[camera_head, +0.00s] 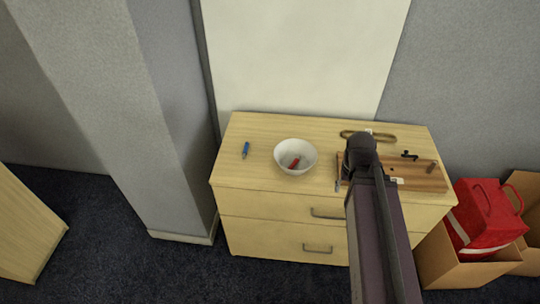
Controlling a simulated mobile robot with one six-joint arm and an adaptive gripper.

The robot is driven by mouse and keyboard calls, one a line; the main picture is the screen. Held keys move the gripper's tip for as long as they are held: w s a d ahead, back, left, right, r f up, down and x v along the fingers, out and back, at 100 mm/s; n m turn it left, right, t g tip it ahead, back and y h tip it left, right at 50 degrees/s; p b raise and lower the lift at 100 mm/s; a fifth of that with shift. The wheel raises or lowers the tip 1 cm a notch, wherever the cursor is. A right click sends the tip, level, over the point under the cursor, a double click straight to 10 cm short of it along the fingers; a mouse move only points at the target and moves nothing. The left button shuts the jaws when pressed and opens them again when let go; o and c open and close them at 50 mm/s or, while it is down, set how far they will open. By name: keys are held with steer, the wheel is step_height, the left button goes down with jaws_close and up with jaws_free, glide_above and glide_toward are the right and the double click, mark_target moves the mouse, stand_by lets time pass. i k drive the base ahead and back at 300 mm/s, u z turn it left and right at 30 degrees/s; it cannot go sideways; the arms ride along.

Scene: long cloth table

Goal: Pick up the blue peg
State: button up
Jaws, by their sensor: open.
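The blue peg (246,149) lies on the left part of the light wooden top of the drawer cabinet (240,172), apart from other things. It is small and lies nearly along the line of sight, slightly tilted. My dark arm reaches up from the bottom right over the right half of the cabinet. My gripper cannot be made out; the arm's own links cover that area. Nothing is seen touching the peg.
A wooden board (425,176) with a black fitting (409,155) and a brown looped item (382,138) lie farther right. A red bag (485,213) sits in a box (460,269) beside the cabinet.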

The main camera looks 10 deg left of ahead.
mark_target(246, 143)
steer(key=u, duration=0.15)
steer(key=k, duration=0.5)
steer(key=u, duration=0.5)
steer(key=k, duration=0.85)
steer(key=u, duration=0.55)
steer(key=i, duration=1.05)
steer(key=z, duration=0.35)
steer(key=i, duration=0.6)
steer(key=z, duration=0.35)
